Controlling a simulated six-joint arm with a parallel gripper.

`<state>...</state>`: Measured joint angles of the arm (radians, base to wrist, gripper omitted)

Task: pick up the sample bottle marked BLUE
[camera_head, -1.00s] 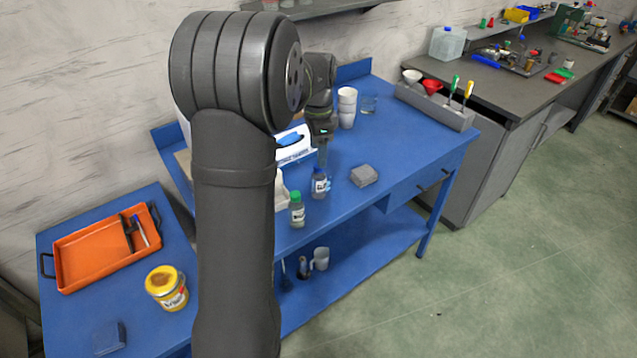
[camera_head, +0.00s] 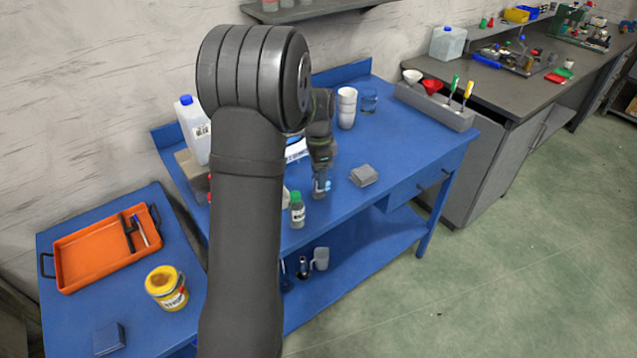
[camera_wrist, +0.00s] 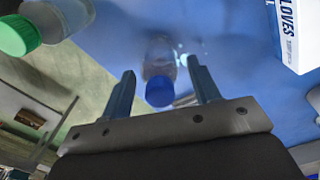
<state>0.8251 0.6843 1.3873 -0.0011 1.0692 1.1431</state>
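The blue-capped bottle (camera_wrist: 159,91) is clear and stands on the blue bench, seen in the wrist view between my fingers. In the head view it (camera_head: 318,193) is mostly hidden by my gripper (camera_head: 321,179). My gripper (camera_wrist: 160,66) is open, one finger on each side of the bottle, with a gap visible at both sides. Any lettering on this bottle is too small to read. The green-capped bottle (camera_head: 297,212) stands just left of it in the head view and at the upper left of the wrist view (camera_wrist: 30,30).
The glove box (camera_wrist: 296,35) is at the upper right of the wrist view. A grey block (camera_head: 364,175) lies right of my gripper. A white jug (camera_head: 193,130) stands at the back left.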

